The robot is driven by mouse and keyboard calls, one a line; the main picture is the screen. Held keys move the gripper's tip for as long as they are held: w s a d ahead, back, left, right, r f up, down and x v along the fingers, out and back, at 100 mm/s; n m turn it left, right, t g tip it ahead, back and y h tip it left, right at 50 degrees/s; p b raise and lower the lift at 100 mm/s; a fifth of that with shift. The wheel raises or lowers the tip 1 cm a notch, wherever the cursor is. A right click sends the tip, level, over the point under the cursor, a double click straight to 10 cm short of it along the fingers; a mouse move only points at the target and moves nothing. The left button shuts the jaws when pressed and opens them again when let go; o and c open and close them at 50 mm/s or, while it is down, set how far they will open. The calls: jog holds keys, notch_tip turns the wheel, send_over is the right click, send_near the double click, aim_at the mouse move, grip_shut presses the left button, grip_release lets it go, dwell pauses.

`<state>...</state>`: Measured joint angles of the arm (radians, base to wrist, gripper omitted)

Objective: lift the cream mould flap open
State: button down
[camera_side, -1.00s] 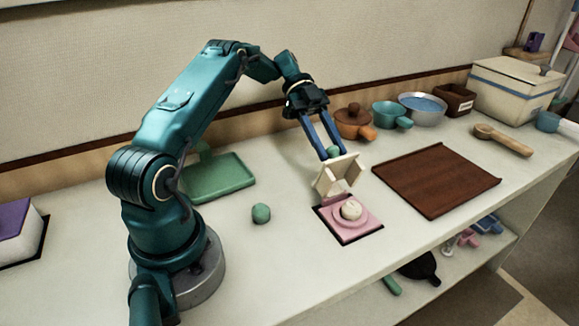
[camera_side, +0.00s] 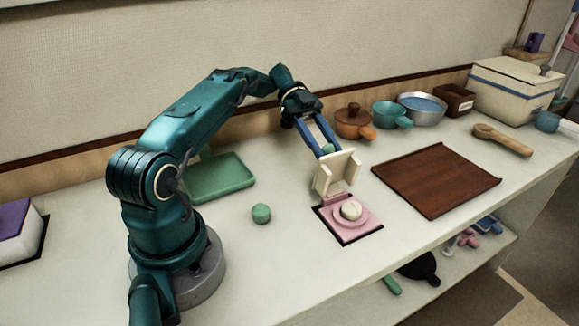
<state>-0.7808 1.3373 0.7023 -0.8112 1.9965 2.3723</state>
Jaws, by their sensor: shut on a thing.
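The cream mould flap (camera_side: 336,174) stands raised, close to upright, at the back edge of the pink mould base (camera_side: 348,223). A white rice ball (camera_side: 351,209) sits in the round hollow of the base. My gripper (camera_side: 326,149) is behind the flap's top edge, its blue fingers shut on the small green knob (camera_side: 328,148) of the flap. The fingertips are partly hidden by the flap.
A dark wooden tray (camera_side: 436,180) lies to the right. A green tray (camera_side: 220,178) and a small green lump (camera_side: 261,213) are to the left. The counter in front of the mould is clear.

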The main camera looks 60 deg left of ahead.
jog(key=c, duration=0.5)
grip_release()
jog(key=shift+d, duration=0.15)
